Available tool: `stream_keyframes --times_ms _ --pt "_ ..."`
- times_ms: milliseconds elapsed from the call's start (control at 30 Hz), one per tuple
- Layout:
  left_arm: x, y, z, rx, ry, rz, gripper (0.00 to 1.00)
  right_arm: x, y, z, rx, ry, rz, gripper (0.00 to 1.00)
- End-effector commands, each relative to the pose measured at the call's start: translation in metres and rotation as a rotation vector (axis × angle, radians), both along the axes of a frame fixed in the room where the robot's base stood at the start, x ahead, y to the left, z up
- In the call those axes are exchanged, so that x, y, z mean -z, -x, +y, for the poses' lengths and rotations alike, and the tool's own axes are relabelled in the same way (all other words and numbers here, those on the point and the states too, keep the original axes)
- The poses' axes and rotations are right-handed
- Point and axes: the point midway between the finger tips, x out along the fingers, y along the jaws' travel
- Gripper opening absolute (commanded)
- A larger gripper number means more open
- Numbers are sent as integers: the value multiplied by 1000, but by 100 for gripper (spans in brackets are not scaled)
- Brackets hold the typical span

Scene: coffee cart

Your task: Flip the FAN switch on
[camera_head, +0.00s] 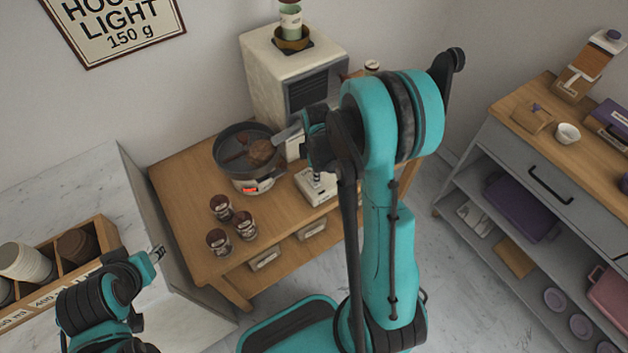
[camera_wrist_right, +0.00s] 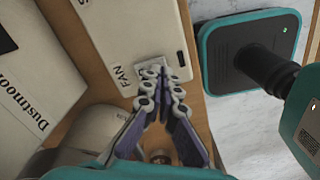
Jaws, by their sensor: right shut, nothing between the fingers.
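The switch box (camera_head: 316,188) is a small white box at the right front of the wooden cart. In the right wrist view its white top carries a FAN label (camera_wrist_right: 118,73) beside a grey switch plate (camera_wrist_right: 178,60). My right gripper (camera_wrist_right: 162,76) is shut and empty, its fingertips over the near edge of that plate. I cannot tell whether they touch the switch. The fingers hide the lever, so its position is not visible. In the head view my right arm hides much of this gripper. My left gripper (camera_head: 157,254) is at lower left, away from the box; its jaw opening is unclear.
A round roaster pan (camera_head: 247,150) with dark contents stands left of the switch box. Several dark jars (camera_head: 232,222) stand at the cart's front left. A pale machine (camera_head: 275,78) stands behind. A cup organizer (camera_head: 98,228) is at left, a grey shelf cart (camera_head: 500,145) at right.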

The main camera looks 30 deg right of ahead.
Motion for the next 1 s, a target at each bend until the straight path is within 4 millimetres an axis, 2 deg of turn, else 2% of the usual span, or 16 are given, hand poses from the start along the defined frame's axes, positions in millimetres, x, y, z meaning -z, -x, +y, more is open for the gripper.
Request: stream_keyframes --times_ms 1000 --pt "14 0 0 0 0 0 40 16 0 0 0 0 0 0"
